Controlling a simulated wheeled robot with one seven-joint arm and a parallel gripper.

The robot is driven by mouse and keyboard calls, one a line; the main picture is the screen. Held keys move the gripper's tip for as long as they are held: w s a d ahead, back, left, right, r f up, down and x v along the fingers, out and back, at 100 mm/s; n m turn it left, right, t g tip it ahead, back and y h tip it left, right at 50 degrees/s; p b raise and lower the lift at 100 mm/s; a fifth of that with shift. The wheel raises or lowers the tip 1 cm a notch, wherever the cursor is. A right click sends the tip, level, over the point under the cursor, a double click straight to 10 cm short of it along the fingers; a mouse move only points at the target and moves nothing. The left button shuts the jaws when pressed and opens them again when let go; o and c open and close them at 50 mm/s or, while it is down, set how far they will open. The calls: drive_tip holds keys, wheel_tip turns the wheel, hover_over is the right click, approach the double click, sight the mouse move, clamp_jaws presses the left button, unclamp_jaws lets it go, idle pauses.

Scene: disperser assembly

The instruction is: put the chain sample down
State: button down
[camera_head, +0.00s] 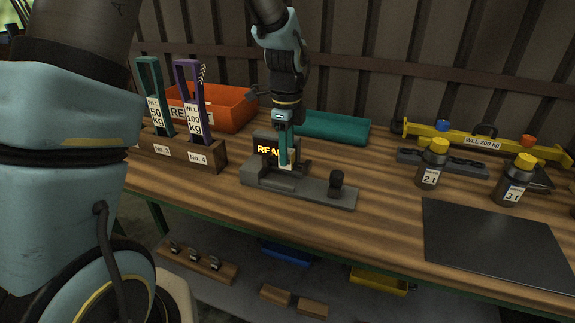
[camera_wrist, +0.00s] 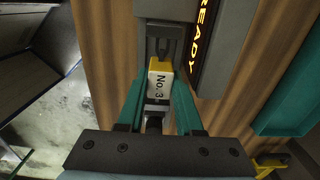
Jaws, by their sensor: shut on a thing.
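My gripper (camera_head: 287,160) points down over a grey fixture (camera_head: 330,194) on the bench, beside a display reading READY. In the wrist view, my gripper (camera_wrist: 160,85) has its teal fingers on either side of the chain sample, which carries a yellow and white tag marked No. 3 (camera_wrist: 160,80). The gripper is shut on the sample. The sample lies in line with the fixture's slot. I cannot tell whether it touches the fixture. In the head view the fingers mostly hide the sample.
A wooden rack (camera_head: 178,149) labelled No. 3 and No. 4 stands left, with teal and purple frames. Behind are an orange bin (camera_head: 229,109) and a teal tray (camera_head: 335,128). Weights marked 2t (camera_head: 430,176) and 3t (camera_head: 511,193) and a dark mat (camera_head: 495,245) are right.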

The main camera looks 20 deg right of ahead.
drive_tip(key=shift+f+p, duration=0.4)
drive_tip(key=shift+f, duration=1.9)
drive_tip(key=shift+f, duration=0.1)
drive_tip(key=c, duration=0.6)
unclamp_jaws()
wheel_tip(320, 180, up, 12)
drive_tip(key=shift+r+b, duration=0.15)
drive_tip(key=shift+b, duration=0.8)
drive_tip(key=s+a+f+n, duration=0.1)
drive_tip(key=a+n, duration=0.7)
drive_tip(key=a, duration=0.2)
drive_tip(key=s+a+f+n+t, duration=0.1)
drive_tip(key=a+n, duration=0.8)
drive_tip(key=a, duration=0.1)
drive_tip(key=s+a+f+n, duration=0.2)
drive_tip(key=a+n, duration=0.6)
drive_tip(key=a, duration=0.2)
drive_tip(key=shift+a+f+n+t, duration=0.1)
drive_tip(key=shift+n+t, duration=0.2)
